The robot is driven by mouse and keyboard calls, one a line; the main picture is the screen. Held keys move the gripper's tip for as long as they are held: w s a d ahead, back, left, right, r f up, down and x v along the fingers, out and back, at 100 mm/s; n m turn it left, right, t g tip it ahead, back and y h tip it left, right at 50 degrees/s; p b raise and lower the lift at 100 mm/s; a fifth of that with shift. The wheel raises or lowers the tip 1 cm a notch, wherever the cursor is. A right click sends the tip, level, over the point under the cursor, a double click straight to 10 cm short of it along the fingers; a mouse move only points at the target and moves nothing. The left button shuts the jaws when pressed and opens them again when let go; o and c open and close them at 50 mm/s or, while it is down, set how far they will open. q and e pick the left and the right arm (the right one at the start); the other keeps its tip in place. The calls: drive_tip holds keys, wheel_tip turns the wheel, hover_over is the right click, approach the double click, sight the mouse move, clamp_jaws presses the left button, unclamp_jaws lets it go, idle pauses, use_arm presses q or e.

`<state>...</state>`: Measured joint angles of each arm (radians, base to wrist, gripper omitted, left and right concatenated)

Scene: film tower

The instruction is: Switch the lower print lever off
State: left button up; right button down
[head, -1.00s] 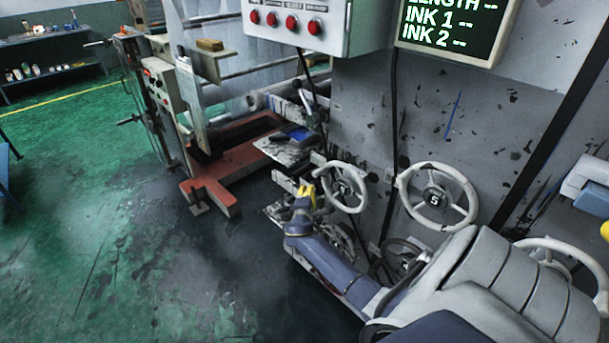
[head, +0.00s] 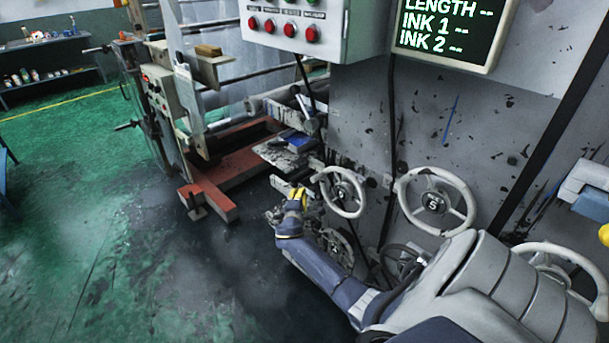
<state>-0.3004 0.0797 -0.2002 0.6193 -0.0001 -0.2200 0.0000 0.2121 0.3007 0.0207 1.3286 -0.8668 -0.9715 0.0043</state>
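My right arm comes in from the lower right and reaches toward the machine's lower front. My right gripper (head: 276,215), with yellow parts at its wrist, is low beside the left handwheel (head: 340,191). Its fingers are small and dark against the machinery, so I cannot tell whether they are open or shut. A small pale lever-like part (head: 304,106) stands above a tray with a blue item, up and right of the gripper and apart from it. I cannot tell whether this is the lower print lever. No lever is clearly visible at the gripper. My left gripper is out of view.
A handwheel marked 5 (head: 436,202) is on the grey machine wall right of the arm. A control box with red buttons (head: 291,30) and a dark screen (head: 446,28) hang above. A red floor frame (head: 215,200) is at left. The green floor (head: 70,230) is clear.

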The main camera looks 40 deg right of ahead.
drive_tip(key=f+v, duration=0.1)
drive_tip(key=v, duration=0.8)
drive_tip(key=shift+a, duration=0.55)
drive_tip(key=shift+f, duration=0.1)
